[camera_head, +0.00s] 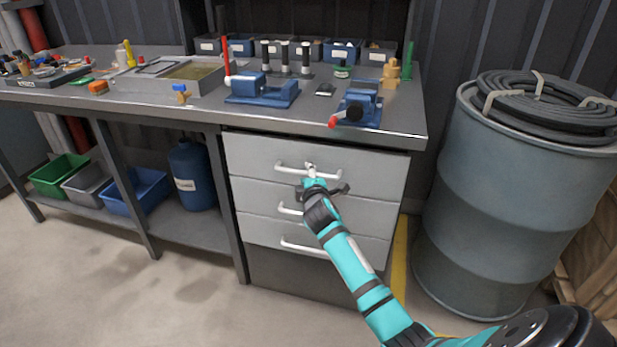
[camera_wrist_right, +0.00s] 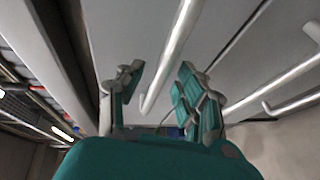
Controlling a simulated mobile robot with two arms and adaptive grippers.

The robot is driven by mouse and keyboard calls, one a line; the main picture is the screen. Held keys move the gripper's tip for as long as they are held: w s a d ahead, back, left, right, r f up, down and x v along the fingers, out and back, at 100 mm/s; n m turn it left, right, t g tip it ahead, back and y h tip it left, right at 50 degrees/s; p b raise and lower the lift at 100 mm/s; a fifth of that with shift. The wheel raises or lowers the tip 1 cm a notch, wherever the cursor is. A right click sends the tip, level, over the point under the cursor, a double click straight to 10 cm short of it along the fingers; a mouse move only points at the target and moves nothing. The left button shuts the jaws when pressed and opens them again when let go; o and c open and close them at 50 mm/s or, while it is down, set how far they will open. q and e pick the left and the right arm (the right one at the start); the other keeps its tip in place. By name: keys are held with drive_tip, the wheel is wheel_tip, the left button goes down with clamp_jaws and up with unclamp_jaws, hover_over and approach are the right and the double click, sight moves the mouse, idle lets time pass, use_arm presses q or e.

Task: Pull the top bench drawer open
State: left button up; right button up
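The top bench drawer (camera_head: 375,174) is a light grey front under the worktop, and it looks shut, flush with the drawers below. Its white bar handle (camera_head: 285,168) runs across the middle. My right gripper (camera_head: 311,172) is at this handle, near its centre, with its teal arm coming from the lower right. In the right wrist view my right gripper (camera_wrist_right: 157,80) has its two fingers apart, one on each side of the handle bar (camera_wrist_right: 176,48). A gap shows between the bar and the fingers. My left gripper is not in view.
Two lower drawers with similar handles (camera_head: 300,246) sit below. A large blue-grey drum (camera_head: 500,200) with coiled hose stands to the right. Blue vises (camera_head: 262,92) and tools cover the worktop (camera_head: 200,113). The floor in front is clear.

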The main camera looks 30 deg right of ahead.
drive_tip(key=shift+w+d, duration=0.25)
drive_tip(key=shift+w, duration=0.25)
clamp_jaws()
